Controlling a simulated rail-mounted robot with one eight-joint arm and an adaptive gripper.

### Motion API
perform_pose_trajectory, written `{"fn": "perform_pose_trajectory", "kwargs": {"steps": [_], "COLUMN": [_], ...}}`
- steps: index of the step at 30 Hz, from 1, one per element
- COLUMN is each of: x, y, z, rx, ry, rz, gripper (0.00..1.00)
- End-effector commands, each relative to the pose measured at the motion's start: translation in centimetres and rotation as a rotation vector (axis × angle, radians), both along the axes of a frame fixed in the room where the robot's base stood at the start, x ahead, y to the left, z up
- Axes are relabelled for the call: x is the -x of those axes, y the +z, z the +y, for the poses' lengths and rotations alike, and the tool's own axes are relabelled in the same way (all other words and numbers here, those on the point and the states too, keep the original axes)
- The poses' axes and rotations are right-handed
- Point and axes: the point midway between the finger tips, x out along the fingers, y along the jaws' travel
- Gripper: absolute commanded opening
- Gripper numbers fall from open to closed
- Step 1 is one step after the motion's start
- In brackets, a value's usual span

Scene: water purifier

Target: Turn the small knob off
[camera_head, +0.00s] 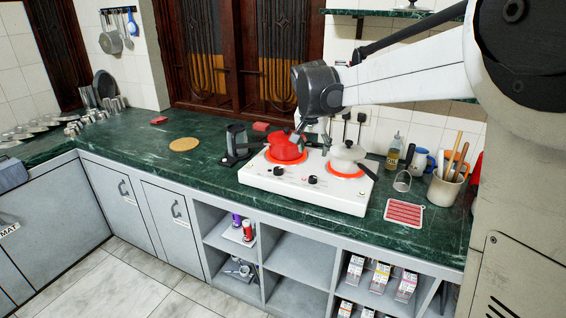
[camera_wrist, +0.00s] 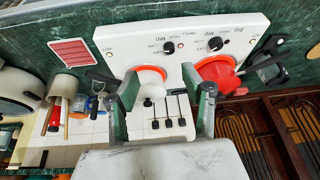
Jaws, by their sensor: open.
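The white stove (camera_head: 330,197) stands on the green counter with two black knobs on its front. The left knob (camera_head: 278,171) and the right knob (camera_head: 312,180) look alike in size. In the wrist view the stove appears turned around, with one knob (camera_wrist: 168,47) at left and one (camera_wrist: 215,43) at right. My gripper (camera_head: 312,136) is over the back of the stove between the burners. Its fingers are spread and empty in the wrist view (camera_wrist: 168,95), apart from both knobs.
A dark appliance (camera_head: 237,142) is left of the stove. A bottle (camera_head: 394,152), utensil pot (camera_head: 443,190) and red mat (camera_head: 404,212) are right. Space before the knobs is clear.

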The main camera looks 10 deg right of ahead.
Motion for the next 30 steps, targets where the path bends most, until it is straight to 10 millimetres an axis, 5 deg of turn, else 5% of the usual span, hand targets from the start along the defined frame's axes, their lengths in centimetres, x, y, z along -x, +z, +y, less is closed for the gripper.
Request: {"fn": "perform_pose_trajectory", "kwargs": {"steps": [6,12,22,30], "x": [-5.9,-9.3,-10.7,-11.9], "y": [-3.6,-6.3,-8.4,-12.7], "z": [-1.2,-1.9,-2.5,-3.7], "rx": [0.001,0.003,0.004,0.005], "ry": [-0.099,-0.166,-0.192,-0.19], "rz": [0.021,0.033,0.036,0.036], "gripper": [0.44,0.44,0.44,0.44]}}
